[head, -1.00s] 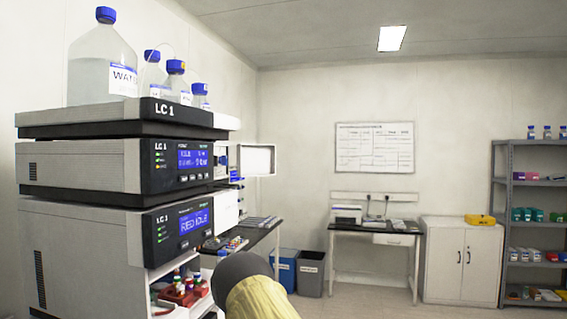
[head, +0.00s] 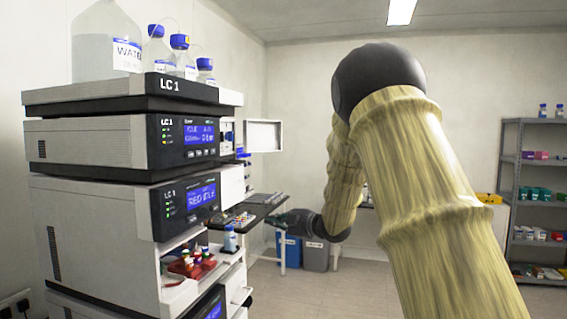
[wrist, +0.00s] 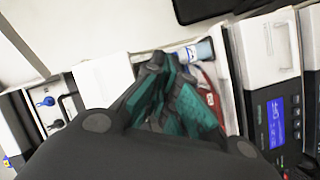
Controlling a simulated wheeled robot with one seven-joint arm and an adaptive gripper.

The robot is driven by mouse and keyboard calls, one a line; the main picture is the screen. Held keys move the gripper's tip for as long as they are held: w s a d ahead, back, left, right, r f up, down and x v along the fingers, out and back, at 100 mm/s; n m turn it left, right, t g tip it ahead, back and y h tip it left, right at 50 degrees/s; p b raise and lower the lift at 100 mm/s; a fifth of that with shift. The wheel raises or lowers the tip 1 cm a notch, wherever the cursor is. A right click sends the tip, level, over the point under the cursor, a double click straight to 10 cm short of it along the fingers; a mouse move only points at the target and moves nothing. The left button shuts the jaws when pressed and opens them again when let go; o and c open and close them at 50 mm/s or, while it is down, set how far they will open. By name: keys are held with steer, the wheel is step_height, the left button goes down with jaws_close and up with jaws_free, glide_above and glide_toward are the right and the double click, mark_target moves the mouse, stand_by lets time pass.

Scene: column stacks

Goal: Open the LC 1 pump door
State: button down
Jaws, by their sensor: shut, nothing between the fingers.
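The LC 1 stack (head: 90,150) stands at left in the head view. Its upper LC 1 module (head: 187,138) and lower LC 1 module (head: 188,203) have dark fronts with lit blue displays. Beyond the upper module, a white panel (head: 265,135) stands swung out beside a recess with blue knobs (head: 227,137). I cannot tell which stack this panel belongs to. My gripper (head: 283,218) is right of the stack, apart from the lower module. In the wrist view its teal-padded fingers (wrist: 168,95) are together and empty, hiding part of the scene behind.
Bottles (head: 155,50) stand on the top tray. A dark bench (head: 262,200), blue bin (head: 288,250) and grey bin (head: 316,254) are behind. A shelf (head: 515,190) stands far right.

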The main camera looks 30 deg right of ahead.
steer(key=s+d+r+n+y, duration=0.1)
steer(key=s+d+r+n, duration=0.15)
steer(key=r, duration=0.65)
steer(key=s+d+r+n+t, duration=0.15)
steer(key=d+r, duration=0.25)
steer(key=r, duration=0.5)
steer(key=s+d+r+n+y, duration=0.1)
steer(key=s+d+r+n, duration=0.2)
steer(key=r, duration=0.5)
steer(key=w+d+p+x, duration=0.1)
steer(key=d+p+x, duration=0.1)
steer(key=p+x, duration=0.5)
steer(key=x, duration=0.5)
steer(key=shift+w, duration=0.25)
steer(key=shift+r, duration=0.1)
